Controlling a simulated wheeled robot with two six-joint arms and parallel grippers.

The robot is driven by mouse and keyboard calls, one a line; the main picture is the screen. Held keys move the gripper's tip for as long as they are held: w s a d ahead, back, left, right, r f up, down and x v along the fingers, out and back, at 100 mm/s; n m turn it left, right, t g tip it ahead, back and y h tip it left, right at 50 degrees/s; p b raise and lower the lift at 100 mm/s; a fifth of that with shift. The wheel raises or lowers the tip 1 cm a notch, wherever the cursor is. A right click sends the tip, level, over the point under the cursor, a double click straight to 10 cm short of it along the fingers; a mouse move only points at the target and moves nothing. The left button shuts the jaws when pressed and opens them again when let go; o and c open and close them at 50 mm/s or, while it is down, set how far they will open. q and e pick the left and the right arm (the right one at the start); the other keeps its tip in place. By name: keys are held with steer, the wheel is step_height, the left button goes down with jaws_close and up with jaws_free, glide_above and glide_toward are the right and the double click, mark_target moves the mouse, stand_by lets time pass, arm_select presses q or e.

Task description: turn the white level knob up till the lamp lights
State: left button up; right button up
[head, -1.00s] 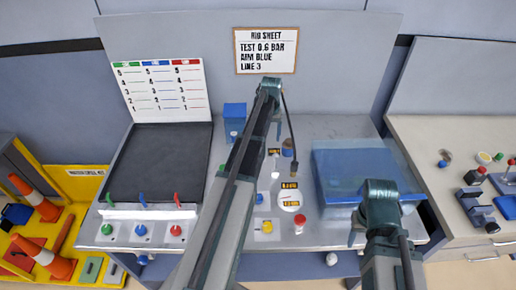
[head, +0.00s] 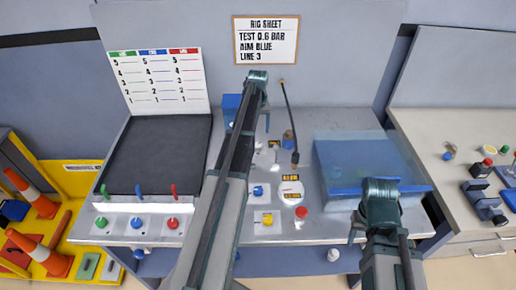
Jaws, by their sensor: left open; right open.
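A pale plate with what looks like the white level knob (head: 265,159) lies on the bench panel, just right of my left arm. The knob is small and partly hidden, so its setting cannot be read. A small yellow display (head: 274,144) stands just behind it. My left gripper (head: 266,122) is open, over the panel behind the knob and apart from it; my arm hides part of it. My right gripper (head: 355,232) is open and empty, low in front of the blue translucent bin; its far finger is hidden. I cannot make out a lit lamp.
Close by are a blue knob (head: 258,190), a yellow knob (head: 267,219), a red button (head: 301,212) and a round white gauge (head: 291,190). The blue bin (head: 372,155) fills the bench's right side.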

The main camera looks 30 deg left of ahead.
mark_target(258, 144)
arm_select(q)
step_height(258, 144, down, 9)
steer(key=b, duration=0.7)
steer(key=shift+b, duration=0.4)
steer(key=shift+r, duration=0.1)
jaws_close()
